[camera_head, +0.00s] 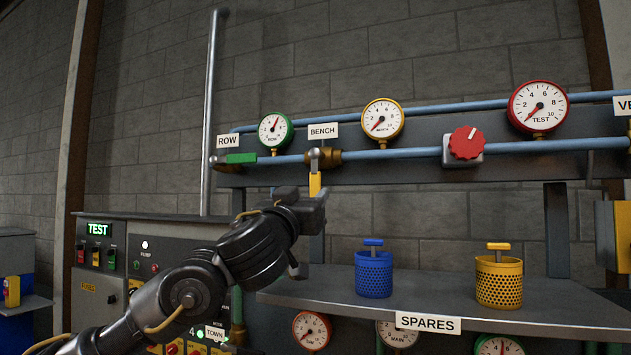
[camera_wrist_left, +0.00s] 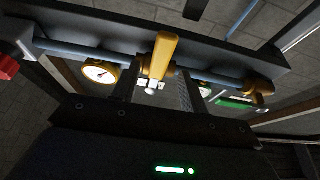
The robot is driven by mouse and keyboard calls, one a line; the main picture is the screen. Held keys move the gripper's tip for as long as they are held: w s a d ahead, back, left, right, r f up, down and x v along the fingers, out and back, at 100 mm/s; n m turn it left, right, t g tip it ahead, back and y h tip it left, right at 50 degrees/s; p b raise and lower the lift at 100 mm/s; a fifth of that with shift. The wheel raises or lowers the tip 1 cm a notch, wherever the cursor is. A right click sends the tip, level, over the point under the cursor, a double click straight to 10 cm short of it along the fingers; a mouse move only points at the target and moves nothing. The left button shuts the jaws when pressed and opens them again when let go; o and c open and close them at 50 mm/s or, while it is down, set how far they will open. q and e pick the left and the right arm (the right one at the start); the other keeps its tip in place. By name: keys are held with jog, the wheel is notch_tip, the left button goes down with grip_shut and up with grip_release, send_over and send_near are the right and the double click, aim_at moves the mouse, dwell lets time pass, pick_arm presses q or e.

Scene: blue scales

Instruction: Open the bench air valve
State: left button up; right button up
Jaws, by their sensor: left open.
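The bench air valve is a brass body (camera_head: 327,157) on the blue pipe, under the BENCH label (camera_head: 323,131). Its yellow lever (camera_head: 315,184) hangs down, across the pipe. My left gripper (camera_head: 314,200) is at the lever's lower end and hides part of it. In the left wrist view, the yellow lever (camera_wrist_left: 161,55) shows beyond and between the two spread fingers of my left gripper (camera_wrist_left: 158,90); I cannot tell whether they touch it. The yellow-rimmed bench gauge (camera_head: 382,120) reads low. My right gripper is not in view.
The ROW valve's green lever (camera_head: 241,158) lies along the pipe to the left. A red knob (camera_head: 466,143) and the TEST gauge (camera_head: 538,106) are to the right. The SPARES shelf (camera_head: 430,309) below holds a blue basket (camera_head: 373,275) and a yellow basket (camera_head: 499,282).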

aim_at(314, 189)
pick_arm(q)
jog(key=p+x, duration=0.2)
jog(key=x, duration=0.2)
jog(key=shift+r, duration=0.2)
jog(key=shift+w+d+r, duration=0.1)
jog(key=shift+w+r, duration=0.05)
jog(key=shift+w, duration=0.3)
jog(key=shift+s, duration=0.1)
grip_shut()
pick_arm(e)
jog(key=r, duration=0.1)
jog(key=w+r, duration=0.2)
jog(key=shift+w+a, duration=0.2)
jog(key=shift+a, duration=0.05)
